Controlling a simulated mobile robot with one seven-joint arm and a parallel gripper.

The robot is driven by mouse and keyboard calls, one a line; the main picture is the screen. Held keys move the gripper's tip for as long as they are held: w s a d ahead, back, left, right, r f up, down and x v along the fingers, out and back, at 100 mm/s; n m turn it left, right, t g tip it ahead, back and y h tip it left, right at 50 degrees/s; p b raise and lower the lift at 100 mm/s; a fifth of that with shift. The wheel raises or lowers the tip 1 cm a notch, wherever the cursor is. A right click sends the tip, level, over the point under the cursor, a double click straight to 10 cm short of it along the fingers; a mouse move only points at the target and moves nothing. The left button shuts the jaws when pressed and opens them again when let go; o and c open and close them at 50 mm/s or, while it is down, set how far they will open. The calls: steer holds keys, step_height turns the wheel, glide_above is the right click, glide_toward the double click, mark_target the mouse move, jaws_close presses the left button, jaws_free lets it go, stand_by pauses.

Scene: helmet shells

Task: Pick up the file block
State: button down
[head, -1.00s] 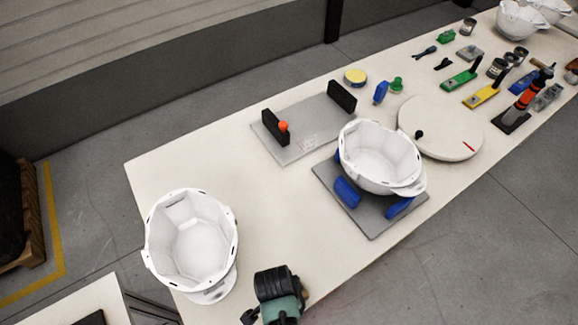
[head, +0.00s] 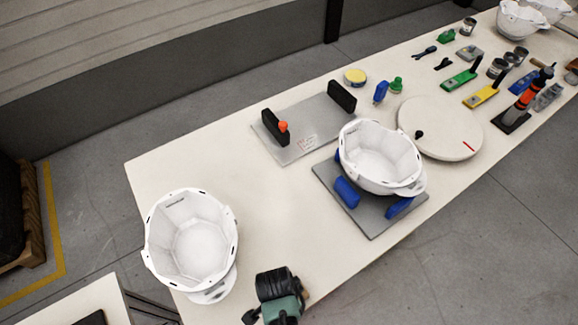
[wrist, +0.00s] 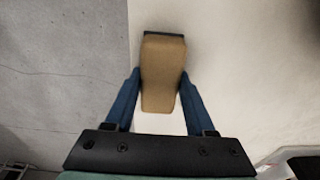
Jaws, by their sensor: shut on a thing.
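The file block (wrist: 162,60) is a tan block with a dark strip at its far end, seen in the wrist view. My gripper (wrist: 160,85) is shut on it, with one blue finger against each long side. The block sticks out beyond the fingertips. Below it are a pale surface on the right and grey floor on the left. I cannot tell how high the block is held. In the head view I cannot make out the fingers or the held block; a teal and black part of my arm shows at the bottom.
On the long table (head: 270,225), a white helmet shell (head: 190,240) stands at the near left. Another shell (head: 380,155) sits on a blue-padded plate. A grey plate with black uprights (head: 305,125), a round disc (head: 440,128) and several tools lie beyond. The table's left part is mostly clear.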

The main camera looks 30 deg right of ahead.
steer(key=shift+r, duration=0.15)
step_height(320, 180, up, 10)
steer(key=shift+f, duration=0.1)
stand_by(0.5)
